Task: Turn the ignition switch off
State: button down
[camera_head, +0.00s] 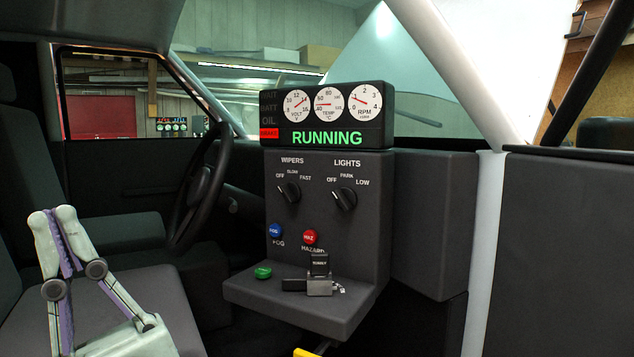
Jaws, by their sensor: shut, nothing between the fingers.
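A dark control panel (328,225) stands in the middle, with a display above it reading RUNNING in green. On the panel's lower ledge (300,312) sits a small grey block (320,288) with a dark bar at its left and an upright black piece (319,265) bearing small, hard-to-read text. This may be the ignition switch; I cannot read a clear ignition label. A green button (263,272) is to its left. My gripper (54,213) is at the lower left, pointing up, shut and empty, well apart from the panel.
The panel carries a wipers knob (289,191), a lights knob (344,199), a blue fog button (275,231) and a red hazard button (309,237). A steering wheel (197,190) stands between my gripper and the panel. A white pillar (484,255) is at the right.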

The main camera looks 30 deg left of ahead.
aim_at(314, 287)
jog(key=i+j+u, duration=0.15)
jog(key=u, duration=0.25)
jog(key=i+j+u, duration=0.1)
jog(key=u, duration=0.35)
jog(key=i+u, duration=0.2)
jog(key=u, duration=0.2)
